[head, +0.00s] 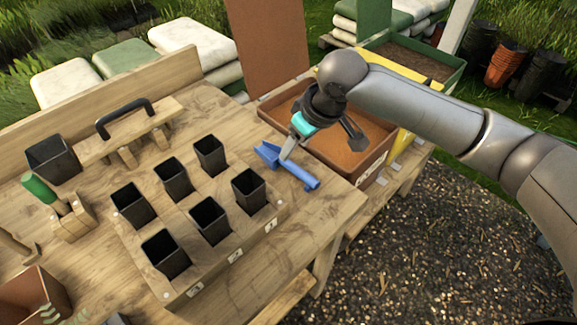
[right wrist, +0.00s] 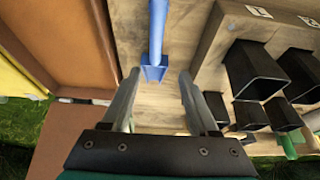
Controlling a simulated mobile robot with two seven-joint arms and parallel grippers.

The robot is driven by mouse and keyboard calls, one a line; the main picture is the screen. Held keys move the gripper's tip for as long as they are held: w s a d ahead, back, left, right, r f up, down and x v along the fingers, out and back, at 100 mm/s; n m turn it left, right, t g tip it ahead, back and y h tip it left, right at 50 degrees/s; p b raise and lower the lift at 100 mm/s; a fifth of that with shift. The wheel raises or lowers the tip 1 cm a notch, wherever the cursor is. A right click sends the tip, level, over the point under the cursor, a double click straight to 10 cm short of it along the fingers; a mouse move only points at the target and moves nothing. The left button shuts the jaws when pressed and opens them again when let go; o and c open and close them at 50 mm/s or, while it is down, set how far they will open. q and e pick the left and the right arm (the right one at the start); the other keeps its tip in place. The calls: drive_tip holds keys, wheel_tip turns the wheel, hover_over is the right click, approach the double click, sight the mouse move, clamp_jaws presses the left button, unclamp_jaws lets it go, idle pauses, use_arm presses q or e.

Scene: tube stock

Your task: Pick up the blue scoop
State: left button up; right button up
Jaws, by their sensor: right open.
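The blue scoop (head: 300,174) lies on the wooden bench between the black pots and the soil tray. Its wider end points up-left and its handle points down-right in the head view. My right gripper (head: 288,150) is over the scoop, open, with its fingers pointing down at it. In the right wrist view the scoop (right wrist: 157,30) shows beyond the fingertips, its wider end lined up between the two open fingers (right wrist: 160,75). I cannot tell whether the fingers touch it. My left gripper is not in view.
A tray of brown soil (head: 345,140) stands close right of the scoop, under my right arm. A wooden rack (head: 180,285) with several black square pots is to the left. A green-handled tool (head: 40,189) and a black-handled wooden board (head: 95,150) stand further left.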

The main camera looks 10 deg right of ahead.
sight(288, 161)
drive_tip(key=x, duration=0.3)
drive_tip(key=shift+w+a+f+b, duration=0.1)
drive_tip(key=shift+w+f+b, duration=0.1)
drive_tip(key=shift+f+b, duration=0.15)
drive_tip(key=x, duration=0.2)
drive_tip(key=d+b+x, duration=0.1)
drive_tip(key=x, duration=0.1)
drive_tip(key=shift+w+a+f, duration=0.15)
drive_tip(key=shift+w+f, duration=0.05)
drive_tip(key=shift+w+a+f, duration=0.1)
drive_tip(key=shift+f, duration=0.15)
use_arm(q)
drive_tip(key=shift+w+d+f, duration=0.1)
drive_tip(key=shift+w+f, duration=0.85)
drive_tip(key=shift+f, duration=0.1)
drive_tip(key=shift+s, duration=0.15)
use_arm(e)
clamp_jaws()
